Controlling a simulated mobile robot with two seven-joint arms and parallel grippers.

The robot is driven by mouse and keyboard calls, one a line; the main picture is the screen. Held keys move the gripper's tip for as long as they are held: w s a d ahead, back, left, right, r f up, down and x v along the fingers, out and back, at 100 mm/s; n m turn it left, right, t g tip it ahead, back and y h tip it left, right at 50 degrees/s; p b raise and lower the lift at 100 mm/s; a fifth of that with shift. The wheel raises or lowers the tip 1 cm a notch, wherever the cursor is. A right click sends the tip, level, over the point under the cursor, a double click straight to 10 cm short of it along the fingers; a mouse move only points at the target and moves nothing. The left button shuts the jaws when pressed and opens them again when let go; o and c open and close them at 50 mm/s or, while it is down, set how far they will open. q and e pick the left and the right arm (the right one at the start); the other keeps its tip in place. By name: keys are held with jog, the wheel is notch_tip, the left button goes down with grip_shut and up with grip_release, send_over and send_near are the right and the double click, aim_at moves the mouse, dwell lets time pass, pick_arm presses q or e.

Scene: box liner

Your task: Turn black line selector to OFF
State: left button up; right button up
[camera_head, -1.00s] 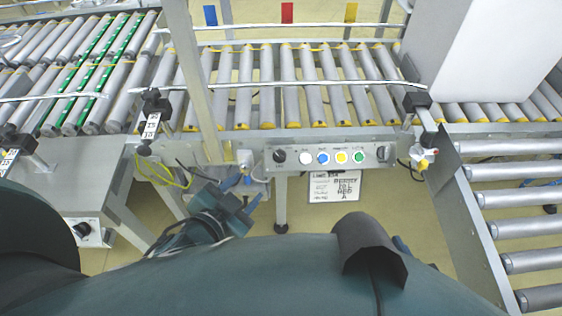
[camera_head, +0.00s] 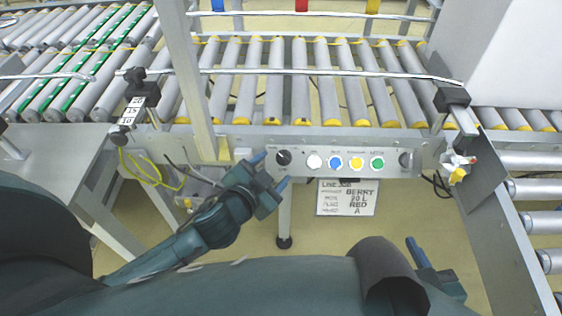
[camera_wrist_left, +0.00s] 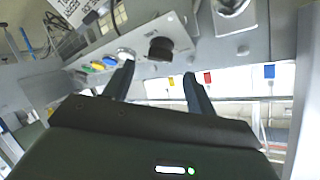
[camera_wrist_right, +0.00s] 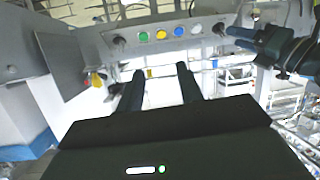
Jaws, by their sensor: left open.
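The control panel (camera_head: 345,163) has a black selector knob (camera_head: 283,157) at its left end and a second dark knob (camera_head: 406,160) at its right end. Their small labels are unreadable. My left gripper (camera_head: 270,172) is open, its fingertips close to the left knob. In the left wrist view this knob (camera_wrist_left: 160,48) shows just beyond the gap between the open fingers (camera_wrist_left: 158,69); contact cannot be told. My right gripper (camera_head: 412,242) is low at the right, partly hidden by my body. In the right wrist view its fingers (camera_wrist_right: 160,70) are apart and empty.
White, blue, yellow and green buttons (camera_head: 345,162) sit between the knobs. A roller conveyor (camera_head: 300,90) runs behind the panel. A sign (camera_head: 346,197) hangs below it. A yellow cable (camera_head: 140,170) is at the left, and a large pale box (camera_head: 510,60) at the back right.

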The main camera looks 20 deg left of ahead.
aim_at(283, 158)
pick_arm(q)
jog(key=x, duration=0.5)
jog(key=shift+b, duration=0.4)
pick_arm(e)
jog(key=shift+w+a+t, duration=0.1)
jog(key=shift+w+t, duration=0.15)
jog(key=shift+t, duration=0.25)
pick_arm(q)
jog(key=c, duration=1)
pick_arm(e)
jog(key=shift+r, duration=0.15)
